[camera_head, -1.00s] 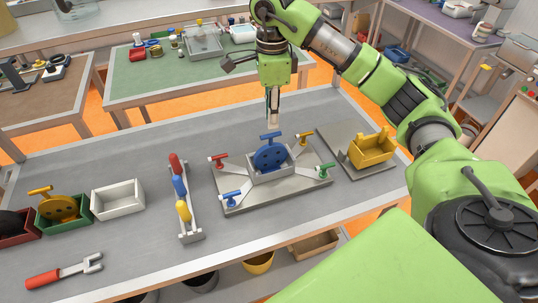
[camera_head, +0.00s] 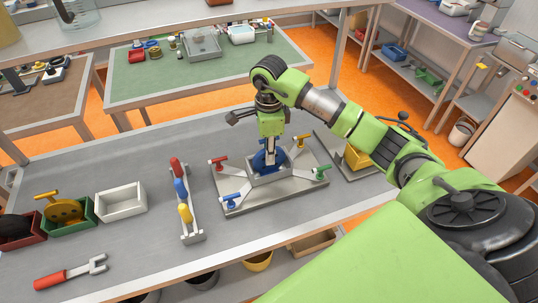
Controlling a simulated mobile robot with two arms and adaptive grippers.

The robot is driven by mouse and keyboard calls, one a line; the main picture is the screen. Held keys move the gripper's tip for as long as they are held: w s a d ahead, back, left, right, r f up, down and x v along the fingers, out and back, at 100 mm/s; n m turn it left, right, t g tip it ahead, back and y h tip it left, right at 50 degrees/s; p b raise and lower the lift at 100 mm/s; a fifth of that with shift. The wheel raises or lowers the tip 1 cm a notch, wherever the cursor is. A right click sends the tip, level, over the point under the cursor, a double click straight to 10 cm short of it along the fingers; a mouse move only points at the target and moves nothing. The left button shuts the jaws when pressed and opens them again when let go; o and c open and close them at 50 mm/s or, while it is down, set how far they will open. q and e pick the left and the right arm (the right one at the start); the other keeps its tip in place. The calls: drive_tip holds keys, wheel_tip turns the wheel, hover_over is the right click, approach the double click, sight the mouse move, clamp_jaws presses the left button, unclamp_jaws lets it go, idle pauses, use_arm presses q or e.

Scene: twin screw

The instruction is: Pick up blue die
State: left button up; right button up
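The blue die (camera_head: 259,161) is a round blue disc with holes and a bar handle on top. It stands in the grey holder in the middle of the fixture plate (camera_head: 235,207), with coloured clamp handles at the plate's corners. My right gripper (camera_head: 271,157) points straight down at the top of the die, at its handle. The gripper and wrist cover the handle and part of the disc, so I cannot tell whether the fingers are open or shut on it. My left gripper is not in view.
A yellow die (camera_head: 356,160) sits on a grey plate right of the fixture, partly behind my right arm. Left of the fixture stand a rack with red, blue and yellow handles (camera_head: 181,188), an empty white box (camera_head: 121,199) and a green box (camera_head: 82,222). A red-handled fork tool (camera_head: 50,280) lies front left.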

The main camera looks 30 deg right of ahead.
drive_tip(key=shift+f, duration=0.25)
clamp_jaws()
drive_tip(key=shift+r, duration=0.1)
drive_tip(key=shift+w, duration=0.1)
